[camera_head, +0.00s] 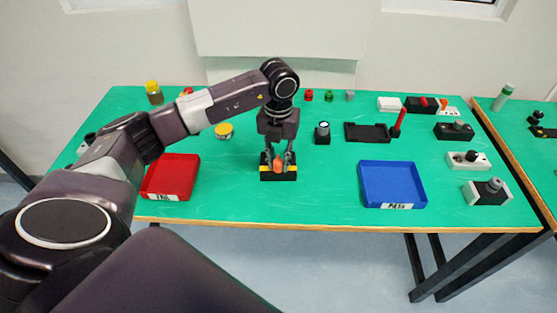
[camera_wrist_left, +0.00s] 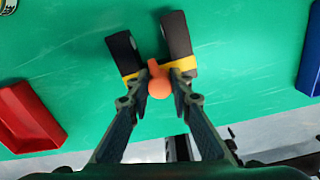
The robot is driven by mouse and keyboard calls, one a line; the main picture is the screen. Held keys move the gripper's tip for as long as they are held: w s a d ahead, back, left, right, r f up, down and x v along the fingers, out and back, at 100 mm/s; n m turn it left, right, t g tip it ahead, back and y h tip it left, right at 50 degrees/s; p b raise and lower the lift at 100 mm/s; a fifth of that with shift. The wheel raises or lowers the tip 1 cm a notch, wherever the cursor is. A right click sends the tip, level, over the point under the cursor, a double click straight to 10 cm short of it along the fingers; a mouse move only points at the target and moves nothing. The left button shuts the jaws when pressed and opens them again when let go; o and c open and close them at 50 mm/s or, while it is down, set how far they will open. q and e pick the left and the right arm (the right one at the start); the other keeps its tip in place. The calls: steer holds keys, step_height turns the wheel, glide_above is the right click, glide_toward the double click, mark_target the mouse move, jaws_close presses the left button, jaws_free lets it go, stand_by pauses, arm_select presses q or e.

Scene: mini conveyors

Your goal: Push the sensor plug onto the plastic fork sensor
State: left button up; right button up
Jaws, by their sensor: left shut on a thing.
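The fork sensor (camera_head: 288,177) is a black block with yellow bands, on the green table's middle near the front edge. In the left wrist view it shows as two black prongs (camera_wrist_left: 178,36) with yellow bands and a gap between them. The sensor plug (camera_head: 278,166) is small and orange. My left gripper (camera_head: 278,160) points down, shut on the plug, and holds it at the fork sensor. In the left wrist view the plug (camera_wrist_left: 159,84) sits between the fingertips, in line with the gap. I cannot tell whether plug and sensor touch. My right gripper is not in view.
A red tray (camera_head: 151,187) stands to the left and a blue tray (camera_head: 421,190) to the right. A black holder (camera_head: 362,132), a dark knob (camera_head: 322,133) and several sensor boxes are behind and right. The table is clear around the fork sensor.

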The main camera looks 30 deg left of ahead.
mark_target(278, 161)
arm_select(q)
steer(key=o, duration=1)
step_height(278, 161, up, 12)
steer(key=shift+f, duration=0.1)
stand_by(0.4)
